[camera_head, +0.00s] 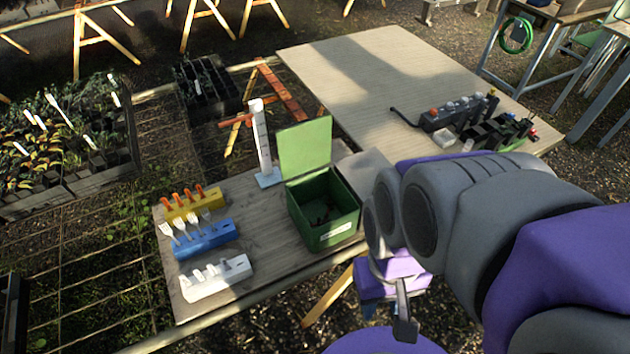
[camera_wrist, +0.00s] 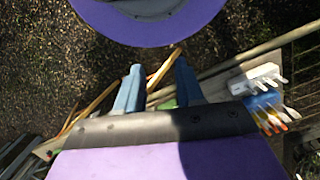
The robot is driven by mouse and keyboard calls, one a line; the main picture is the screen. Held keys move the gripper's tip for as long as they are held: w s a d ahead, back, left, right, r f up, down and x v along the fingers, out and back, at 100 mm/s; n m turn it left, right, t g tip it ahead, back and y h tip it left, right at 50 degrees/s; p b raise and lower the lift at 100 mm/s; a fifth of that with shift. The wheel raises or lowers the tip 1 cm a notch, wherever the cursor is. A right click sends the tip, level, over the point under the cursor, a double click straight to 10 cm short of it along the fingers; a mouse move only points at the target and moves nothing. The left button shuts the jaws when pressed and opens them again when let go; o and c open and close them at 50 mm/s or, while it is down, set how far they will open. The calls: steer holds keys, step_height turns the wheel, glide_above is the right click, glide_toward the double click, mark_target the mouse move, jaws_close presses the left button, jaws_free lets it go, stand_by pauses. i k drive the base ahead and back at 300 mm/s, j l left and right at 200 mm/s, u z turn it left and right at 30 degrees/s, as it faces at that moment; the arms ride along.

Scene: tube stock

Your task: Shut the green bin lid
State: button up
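The green bin (camera_head: 324,214) stands on the small wooden table in the head view. Its lighter green lid (camera_head: 305,146) is open and stands nearly upright at the bin's back edge. Some dark material lies inside the bin. My gripper (camera_head: 404,318) hangs in front of the table's front edge, to the right of and nearer than the bin, touching nothing that I can see. In the wrist view, the two blue-grey fingers of my gripper (camera_wrist: 158,82) are apart with nothing between them. A small bit of green shows behind the fingers there, mostly hidden.
Yellow (camera_head: 193,205), blue (camera_head: 205,240) and white (camera_head: 216,279) tool racks stand left of the bin. A white upright post (camera_head: 262,145) stands behind it. A larger table (camera_head: 385,75) with a dark tool caddy is at the back right. Seedling trays (camera_head: 65,140) are far left.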

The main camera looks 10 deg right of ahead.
mark_target(304, 146)
steer(key=i+j+z, duration=0.1)
steer(key=i+j, duration=0.15)
steer(key=i, duration=0.15)
steer(key=i+j, duration=0.3)
steer(key=i+z, duration=0.05)
steer(key=i, duration=0.05)
